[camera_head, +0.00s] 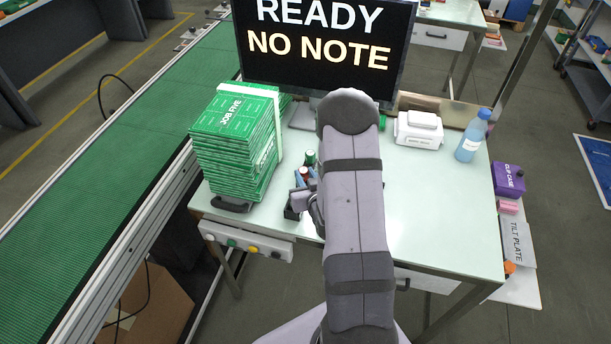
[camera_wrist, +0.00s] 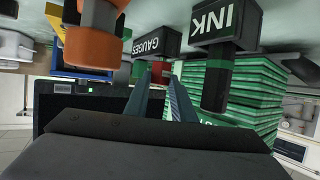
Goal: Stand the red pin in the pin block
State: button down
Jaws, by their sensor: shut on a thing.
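My gripper (camera_wrist: 160,76) reaches forward in the wrist view, with its two dark fingers converging on a small red piece. This appears to be the red pin (camera_wrist: 159,69); only a short part shows, so its tilt and lower end cannot be told. In the head view my own arm hides most of the gripper. Beside the arm, small red and blue pieces (camera_head: 302,177) and a green-topped piece (camera_head: 310,158) show near a dark block (camera_head: 291,212). I cannot tell whether that is the pin block, or whether the pin touches any block.
Close around the fingers in the wrist view are a block marked INK (camera_wrist: 226,24), a block marked GAUGES (camera_wrist: 150,42) and an orange-brown cylinder (camera_wrist: 92,45). A tall stack of green boxes (camera_head: 235,150) stands left. The table's right front (camera_head: 440,225) is clear.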

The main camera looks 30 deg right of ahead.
jog(key=c, duration=1.4)
grip_release()
jog(key=shift+c, duration=0.2)
jog(key=shift+s, duration=0.1)
jog(key=p+v, duration=0.3)
jog(key=v, duration=0.4)
jog(key=shift+s, duration=0.1)
jog(key=shift+r, duration=0.15)
notch_tip(320, 180, up, 10)
jog(key=p, duration=0.9)
jog(key=shift+p, duration=0.4)
